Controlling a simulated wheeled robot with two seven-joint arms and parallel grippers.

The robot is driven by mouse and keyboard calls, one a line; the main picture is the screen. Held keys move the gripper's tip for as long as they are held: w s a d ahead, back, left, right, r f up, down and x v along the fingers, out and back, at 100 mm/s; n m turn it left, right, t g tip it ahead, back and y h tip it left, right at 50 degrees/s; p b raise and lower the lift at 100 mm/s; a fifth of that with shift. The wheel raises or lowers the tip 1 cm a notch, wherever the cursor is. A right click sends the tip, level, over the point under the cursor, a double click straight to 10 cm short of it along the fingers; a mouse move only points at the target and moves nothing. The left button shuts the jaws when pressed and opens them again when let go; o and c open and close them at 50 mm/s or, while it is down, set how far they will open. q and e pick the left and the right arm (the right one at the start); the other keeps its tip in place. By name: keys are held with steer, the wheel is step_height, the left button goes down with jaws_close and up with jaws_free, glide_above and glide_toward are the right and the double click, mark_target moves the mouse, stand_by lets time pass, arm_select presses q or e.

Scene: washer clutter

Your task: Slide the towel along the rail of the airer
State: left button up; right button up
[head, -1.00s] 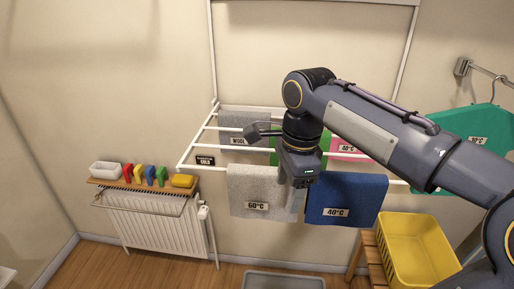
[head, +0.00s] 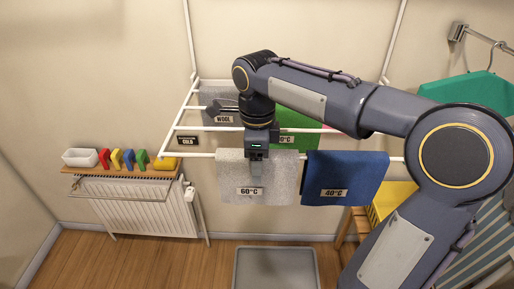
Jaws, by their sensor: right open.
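The wall airer has several white rails (head: 195,155). On its front rail hang a light grey towel (head: 232,172) marked 60°C and, close on its right, a blue towel (head: 350,170) marked 40°C. Behind them hang a grey cloth (head: 222,104) marked WOOL and a green cloth (head: 300,120), partly hidden by my arm; a bit of pink shows beside it. My right gripper (head: 257,182) is open and points down at the middle of the light grey towel, overlapping it in the view. Contact cannot be told. My left gripper is out of view.
A radiator (head: 140,210) with a shelf stands left, holding a white tub (head: 80,157), coloured pegs and a yellow sponge (head: 165,163). A grey tray (head: 275,270) lies on the floor. A yellow basket (head: 390,200) and a hanging teal garment (head: 470,92) are at the right.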

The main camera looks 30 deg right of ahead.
steer(key=shift+f, duration=0.25)
steer(key=shift+c, duration=0.2)
steer(key=c, duration=1.1)
steer(key=shift+w+a+p, duration=0.6)
steer(key=shift+w+a, duration=0.25)
steer(key=shift+a, duration=0.55)
steer(key=shift+w+a+p, duration=0.65)
steer(key=shift+w+a, duration=0.25)
steer(key=shift+a, duration=0.55)
steer(key=shift+w+a+p, duration=0.6)
steer(key=shift+w+a, duration=0.25)
steer(key=shift+a, duration=0.55)
steer(key=o, duration=1.1)
step_height(320, 180, up, 8)
steer(key=shift+f, duration=0.1)
steer(key=shift+s, duration=0.1)
